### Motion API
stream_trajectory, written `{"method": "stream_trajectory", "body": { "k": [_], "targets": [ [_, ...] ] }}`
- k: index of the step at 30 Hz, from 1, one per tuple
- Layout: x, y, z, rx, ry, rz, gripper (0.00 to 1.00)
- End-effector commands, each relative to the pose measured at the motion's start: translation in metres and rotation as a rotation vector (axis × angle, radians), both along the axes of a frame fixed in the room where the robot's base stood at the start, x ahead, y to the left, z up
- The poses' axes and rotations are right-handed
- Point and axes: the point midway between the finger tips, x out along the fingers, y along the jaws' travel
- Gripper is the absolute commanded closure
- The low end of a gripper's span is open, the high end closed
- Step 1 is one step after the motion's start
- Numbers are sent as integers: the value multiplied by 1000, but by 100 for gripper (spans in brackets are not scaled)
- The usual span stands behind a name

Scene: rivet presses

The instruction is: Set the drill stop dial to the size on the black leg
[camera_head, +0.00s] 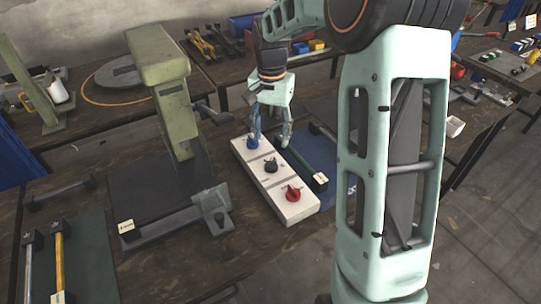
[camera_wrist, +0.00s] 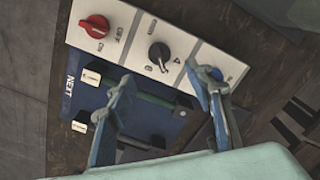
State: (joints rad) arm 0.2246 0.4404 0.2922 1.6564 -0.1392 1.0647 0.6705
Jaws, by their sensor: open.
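A white panel (camera_head: 258,168) carries three knobs in a row: a blue one (camera_head: 252,143) at the far end, a black dial (camera_head: 270,165) in the middle and a red one (camera_head: 293,194) nearest. In the wrist view the black dial (camera_wrist: 160,56) has small figures beside it; its exact setting is too small to read surely. My gripper (camera_head: 270,133) is open and empty over the far end of the panel, one finger close to the blue knob; contact cannot be told. A dark green bar (camera_head: 300,162) with a label lies on the blue mat. I cannot surely identify a black leg; label text is unreadable.
The blue mat marked NEXT (camera_wrist: 72,90) lies right of the panel. A green press (camera_head: 165,85) stands left, with a grey fixture (camera_head: 185,217) in front.

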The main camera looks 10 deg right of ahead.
Motion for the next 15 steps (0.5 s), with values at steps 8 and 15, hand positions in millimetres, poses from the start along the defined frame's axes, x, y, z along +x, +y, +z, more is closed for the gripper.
{"method": "stream_trajectory", "body": {
  "k": [8,15],
  "targets": [
    [-2,0,-53,0,6,3,52],
    [-1,0,-87,-1,2,3,52]
  ]
}}
